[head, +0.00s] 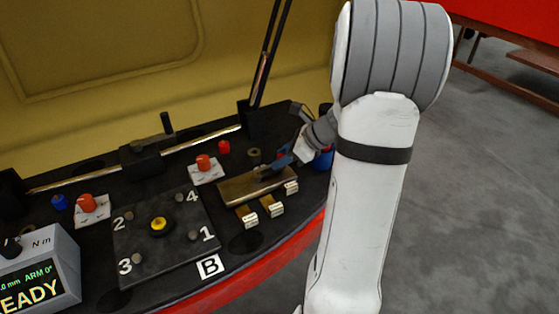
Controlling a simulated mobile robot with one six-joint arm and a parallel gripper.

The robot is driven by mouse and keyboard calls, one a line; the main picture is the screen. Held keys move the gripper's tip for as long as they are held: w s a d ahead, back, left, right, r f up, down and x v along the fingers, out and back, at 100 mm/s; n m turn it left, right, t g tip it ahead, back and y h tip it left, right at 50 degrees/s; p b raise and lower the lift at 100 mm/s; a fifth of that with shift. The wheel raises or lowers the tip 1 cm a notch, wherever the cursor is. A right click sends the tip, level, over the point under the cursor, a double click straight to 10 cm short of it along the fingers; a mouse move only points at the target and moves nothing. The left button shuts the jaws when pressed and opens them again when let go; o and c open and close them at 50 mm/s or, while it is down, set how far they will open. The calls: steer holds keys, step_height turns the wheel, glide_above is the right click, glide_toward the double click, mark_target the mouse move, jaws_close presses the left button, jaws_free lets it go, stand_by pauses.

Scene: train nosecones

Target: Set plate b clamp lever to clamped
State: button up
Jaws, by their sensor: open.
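Plate b is the dark square plate (140,238) beside the white "B" label (209,266). It has a yellow centre knob (158,224) and studs numbered 1 to 4. A short dark upright handle (166,123) stands on a black block (138,158) behind the plate. A red knob on a white base (203,163) sits behind right of it, and another (88,204) to its left. I cannot tell which of these is the clamp lever.
A silver rail (80,179) runs behind the plate. A dark post (265,70) rises at the back. A grey display box (40,268) reading "READY" stands at front left. Brass-coloured tabs (272,208) stick out from the brass block. My arm hides the bench's right end.

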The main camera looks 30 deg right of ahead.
steer(key=shift+w+a+f, duration=0.15)
steer(key=shift+f, duration=0.05)
jaws_close()
stand_by(0.4)
